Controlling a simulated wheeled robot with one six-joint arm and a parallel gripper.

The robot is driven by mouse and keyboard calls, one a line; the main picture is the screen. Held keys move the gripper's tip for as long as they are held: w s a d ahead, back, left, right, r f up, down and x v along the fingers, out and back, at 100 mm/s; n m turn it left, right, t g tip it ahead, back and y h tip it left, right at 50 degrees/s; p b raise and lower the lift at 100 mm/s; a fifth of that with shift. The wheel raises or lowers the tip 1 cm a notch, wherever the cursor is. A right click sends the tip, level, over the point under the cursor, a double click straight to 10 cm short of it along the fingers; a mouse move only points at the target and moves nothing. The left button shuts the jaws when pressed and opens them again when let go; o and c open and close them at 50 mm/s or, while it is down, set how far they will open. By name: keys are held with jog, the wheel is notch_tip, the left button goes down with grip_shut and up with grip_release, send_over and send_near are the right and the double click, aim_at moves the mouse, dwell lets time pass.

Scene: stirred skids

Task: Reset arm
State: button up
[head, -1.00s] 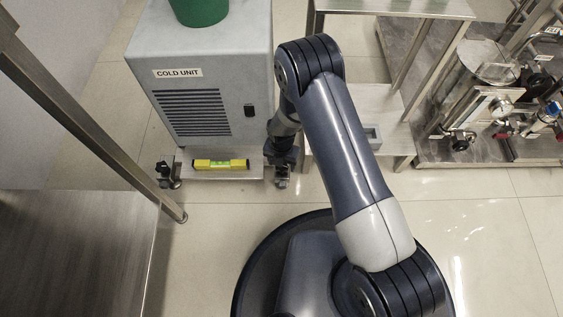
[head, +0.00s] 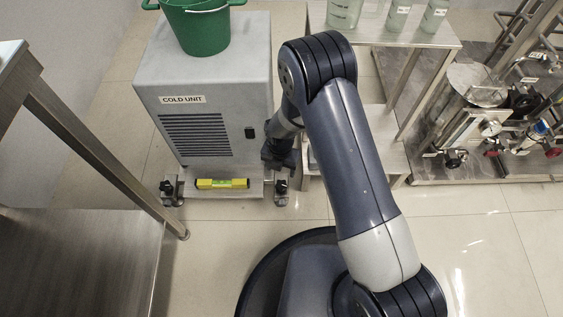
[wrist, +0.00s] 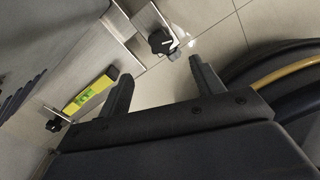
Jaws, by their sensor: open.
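My gripper (wrist: 160,85) is open and empty in the wrist view, its two dark fingers apart over the floor near the foot of the cold unit. In the head view my gripper (head: 279,160) is small and dark, beside the lower right of the cold unit, with its fingertips hard to make out. My arm (head: 345,150) is bent, rising from my base and folding down toward the unit.
The grey cold unit (head: 215,85) carries a green bucket (head: 205,30) on top. A yellow level (head: 222,184) lies on its skid, between black knobs. A steel bench (head: 90,250) stands left, a shelf with glass vessels (head: 345,12) behind, and piped equipment (head: 480,130) right. Floor is clear at lower right.

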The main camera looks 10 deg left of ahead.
aim_at(281, 184)
notch_tip(281, 184, down, 11)
jog(key=b, duration=0.5)
jog(key=shift+d, duration=0.1)
jog(key=shift+m, duration=0.3)
jog(key=shift+r, duration=0.1)
